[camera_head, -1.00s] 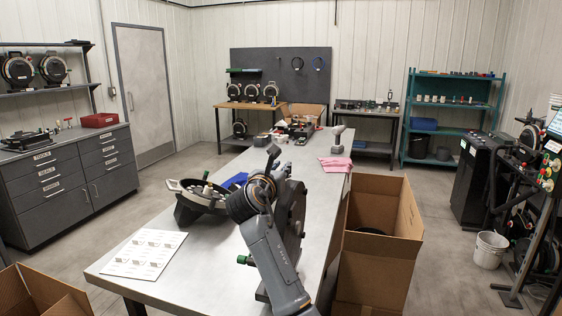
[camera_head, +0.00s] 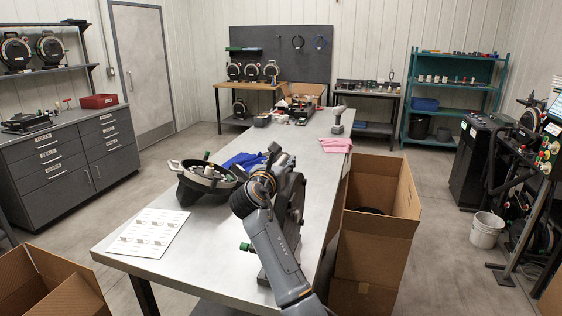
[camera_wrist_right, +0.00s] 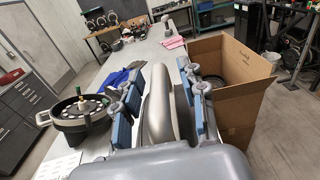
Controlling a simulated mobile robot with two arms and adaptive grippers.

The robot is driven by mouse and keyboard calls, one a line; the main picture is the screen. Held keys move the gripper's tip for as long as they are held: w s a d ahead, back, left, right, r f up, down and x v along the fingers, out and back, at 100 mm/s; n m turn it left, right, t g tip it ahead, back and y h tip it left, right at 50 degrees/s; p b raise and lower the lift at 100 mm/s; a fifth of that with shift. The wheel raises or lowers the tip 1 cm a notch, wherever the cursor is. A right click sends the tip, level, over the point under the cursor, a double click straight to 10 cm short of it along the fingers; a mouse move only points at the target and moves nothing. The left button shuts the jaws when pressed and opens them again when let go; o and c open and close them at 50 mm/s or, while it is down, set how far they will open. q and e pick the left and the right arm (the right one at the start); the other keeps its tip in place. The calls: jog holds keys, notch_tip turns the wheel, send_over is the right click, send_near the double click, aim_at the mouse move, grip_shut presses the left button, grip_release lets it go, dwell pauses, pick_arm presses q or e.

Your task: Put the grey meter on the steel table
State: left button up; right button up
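The grey meter (camera_head: 294,205), a dark grey disc-shaped body, stands upright on the steel table (camera_head: 165,255) near its right edge. My right arm partly hides it in the head view. My right gripper (camera_head: 255,190) is at the meter's upper part. In the right wrist view the meter's curved grey rim (camera_wrist_right: 160,100) lies between the two blue-padded fingers of the right gripper (camera_wrist_right: 160,95). The fingers are spread, with a gap showing on the right side of the rim. Left-side contact is unclear. My left gripper is out of view.
An open round meter housing (camera_head: 205,180), a blue cloth (camera_head: 243,160) and a printed sheet (camera_head: 150,233) lie on the table to the left. A cardboard box (camera_head: 375,260) stands against the table's right side. Another box (camera_head: 45,285) is at the lower left.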

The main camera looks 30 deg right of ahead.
jog(key=b+v, duration=0.3)
jog(key=v, duration=0.9)
jog(key=shift+w, duration=0.1)
